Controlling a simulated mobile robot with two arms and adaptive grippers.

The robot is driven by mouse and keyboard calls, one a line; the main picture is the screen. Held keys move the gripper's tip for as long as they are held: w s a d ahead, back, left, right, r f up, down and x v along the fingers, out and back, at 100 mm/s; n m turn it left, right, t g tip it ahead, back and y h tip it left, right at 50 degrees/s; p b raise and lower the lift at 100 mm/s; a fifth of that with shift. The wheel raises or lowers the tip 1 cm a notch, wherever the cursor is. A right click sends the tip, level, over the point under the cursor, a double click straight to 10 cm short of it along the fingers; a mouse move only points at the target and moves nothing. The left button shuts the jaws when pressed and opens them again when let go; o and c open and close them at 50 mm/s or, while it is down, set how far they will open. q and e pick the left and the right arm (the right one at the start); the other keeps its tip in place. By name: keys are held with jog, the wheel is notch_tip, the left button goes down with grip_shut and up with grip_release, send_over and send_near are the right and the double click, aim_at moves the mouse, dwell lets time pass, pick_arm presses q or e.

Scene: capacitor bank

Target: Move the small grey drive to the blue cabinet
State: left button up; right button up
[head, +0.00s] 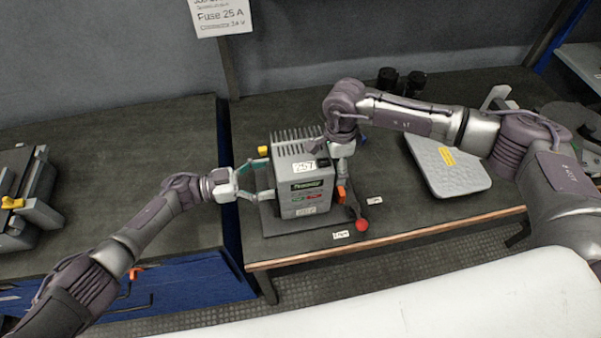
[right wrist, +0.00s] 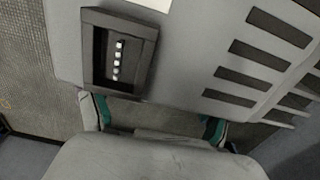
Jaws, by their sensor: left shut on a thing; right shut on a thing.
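The small grey drive (head: 305,192), a boxy unit with cooling fins on top and a yellow-white label, is upright on the right bench near its front edge. My left gripper (head: 260,181) is shut on its left side, green fingers against the casing. My right gripper (head: 343,165) is shut on its right side, partly hidden by my wrist. In the right wrist view, green fingers (right wrist: 157,118) lie against the drive's grey side (right wrist: 210,50), which has vent slots and a dark terminal recess. A blue cabinet (head: 195,285) with a dark top stands at left.
A red-knobbed lever (head: 361,225) stands just right of the drive. A flat grey unit (head: 447,167) lies further right, and dark cylinders (head: 400,80) stand behind. A grey device (head: 30,200) sits at the cabinet's far left. The cabinet top (head: 120,150) between is clear.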

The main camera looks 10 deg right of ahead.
jog(key=shift+r+p, duration=2.15)
jog(key=shift+r, duration=0.35)
jog(key=shift+f, duration=0.1)
